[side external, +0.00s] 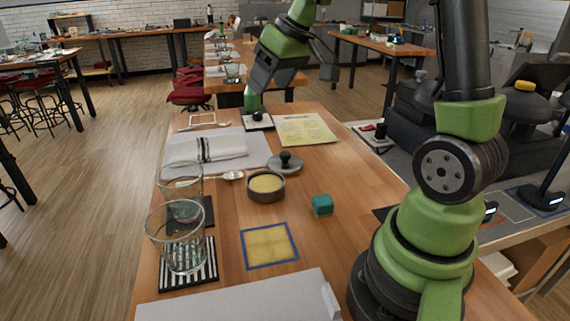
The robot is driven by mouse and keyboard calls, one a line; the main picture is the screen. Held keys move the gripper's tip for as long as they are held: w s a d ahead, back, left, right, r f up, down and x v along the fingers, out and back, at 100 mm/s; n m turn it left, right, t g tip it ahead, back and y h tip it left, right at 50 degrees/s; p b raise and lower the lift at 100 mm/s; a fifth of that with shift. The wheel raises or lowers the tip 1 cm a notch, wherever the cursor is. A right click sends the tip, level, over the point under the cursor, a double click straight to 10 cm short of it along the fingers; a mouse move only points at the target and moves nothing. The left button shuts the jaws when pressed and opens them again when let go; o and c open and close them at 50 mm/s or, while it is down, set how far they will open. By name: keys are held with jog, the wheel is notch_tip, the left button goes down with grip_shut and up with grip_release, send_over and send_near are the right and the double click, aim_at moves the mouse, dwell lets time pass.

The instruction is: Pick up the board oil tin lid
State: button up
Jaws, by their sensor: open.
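The board oil tin lid (285,163), a grey disc with a black knob, lies on the wooden table just behind and right of the open tin (266,197). The tin is round and dark, with pale yellow contents. The lid looks flat on the table; whether it touches the tin I cannot tell. My gripper (284,86) is open at the top of the view, above the far part of the table and well away from the lid. Its fingertips are hard to make out, and nothing shows held in it.
Two clear glasses (176,240) stand at the left on dark and striped coasters. A teal block (322,205) and a blue-edged yellow square (270,246) lie nearer.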

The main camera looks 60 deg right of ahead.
jog(key=w+d+f, duration=0.2)
jog(key=d+f, duration=0.5)
jog(key=d, duration=0.1)
jog(key=n+g, duration=0.1)
jog(key=n, duration=0.1)
send_near(285, 153)
jog(key=x, duration=0.3)
jog(key=shift+d+f, duration=0.25)
jog(key=shift+d, duration=0.1)
jog(key=x, duration=0.6)
jog(key=shift+a+r, duration=0.1)
jog(key=shift+a, duration=0.2)
jog(key=c, duration=1)
